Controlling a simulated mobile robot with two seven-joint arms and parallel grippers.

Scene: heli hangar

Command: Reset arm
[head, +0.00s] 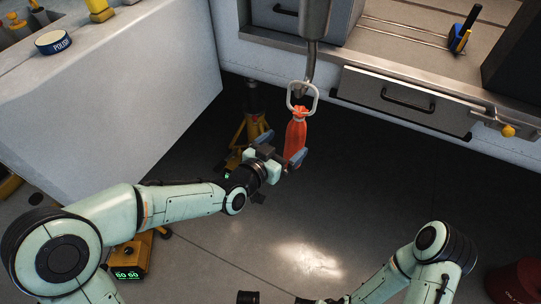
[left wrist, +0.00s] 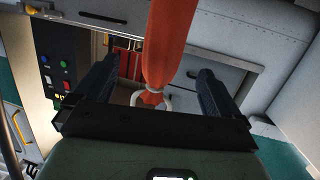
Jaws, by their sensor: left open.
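My left gripper (head: 283,157) is extended over the floor in the middle of the head view. Its jaws are open around or close beside an orange-red bag-like object (head: 296,138), which hangs below a pale metal ring (head: 303,97) on a hook. In the left wrist view the orange object (left wrist: 168,45) shows between the two dark fingers (left wrist: 155,88), with a gap on each side. The pale ring also shows in the left wrist view (left wrist: 151,97). My right arm shows at the lower right of the head view; its gripper cannot be made out.
A drawer cabinet (head: 400,100) stands behind, with a blue and yellow tool (head: 464,35) on top. A white block-like surface (head: 120,90) at left holds a polish tin (head: 53,42). A yellow stand (head: 250,125) is behind my left gripper. The floor (head: 350,200) in front is clear.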

